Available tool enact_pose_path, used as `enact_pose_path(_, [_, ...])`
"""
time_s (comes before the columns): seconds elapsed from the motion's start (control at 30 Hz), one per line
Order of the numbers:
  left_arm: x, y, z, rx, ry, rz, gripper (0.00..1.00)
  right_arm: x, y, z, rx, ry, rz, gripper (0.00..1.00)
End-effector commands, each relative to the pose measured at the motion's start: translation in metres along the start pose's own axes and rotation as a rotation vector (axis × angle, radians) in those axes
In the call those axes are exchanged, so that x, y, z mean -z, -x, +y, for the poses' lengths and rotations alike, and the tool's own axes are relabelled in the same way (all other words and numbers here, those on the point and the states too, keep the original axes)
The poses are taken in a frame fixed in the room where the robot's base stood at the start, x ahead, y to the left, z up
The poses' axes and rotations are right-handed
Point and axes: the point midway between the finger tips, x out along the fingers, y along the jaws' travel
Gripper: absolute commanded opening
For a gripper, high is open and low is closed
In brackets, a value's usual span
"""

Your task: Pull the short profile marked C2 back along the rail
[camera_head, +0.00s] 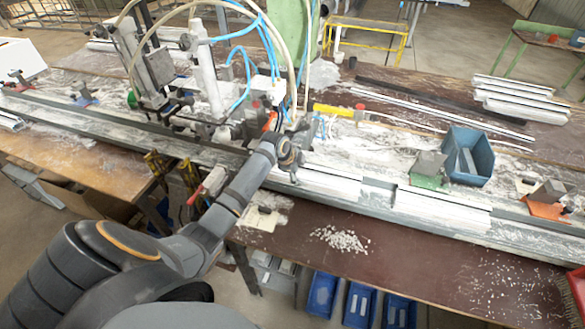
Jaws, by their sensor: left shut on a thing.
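My left arm reaches from the lower left to the rail (375,197) along the bench. My left gripper (293,172) is shut at the left end of a short white profile (335,184) lying along the rail. The fingertips are small and partly hidden by the wrist, so the exact grip is hard to see. A second white profile (437,209) lies farther right on the rail, with a gap between the two. No C2 mark is legible on either. My right gripper is not in view.
A clamping machine (205,80) with blue hoses stands behind and left of the gripper. A green block (428,168), a blue bin (468,156) and an orange block (546,200) stand behind the rail. White chips (340,239) lie on the bench front, otherwise mostly clear.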

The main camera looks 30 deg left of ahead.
Motion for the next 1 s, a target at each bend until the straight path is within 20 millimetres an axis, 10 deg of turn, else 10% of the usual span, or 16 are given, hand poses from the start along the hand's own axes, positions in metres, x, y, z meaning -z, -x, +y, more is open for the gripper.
enact_pose_path(1.0, [0.012, -0.005, 0.014, -0.017, 0.005, -0.002, 0.21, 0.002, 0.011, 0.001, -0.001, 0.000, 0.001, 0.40])
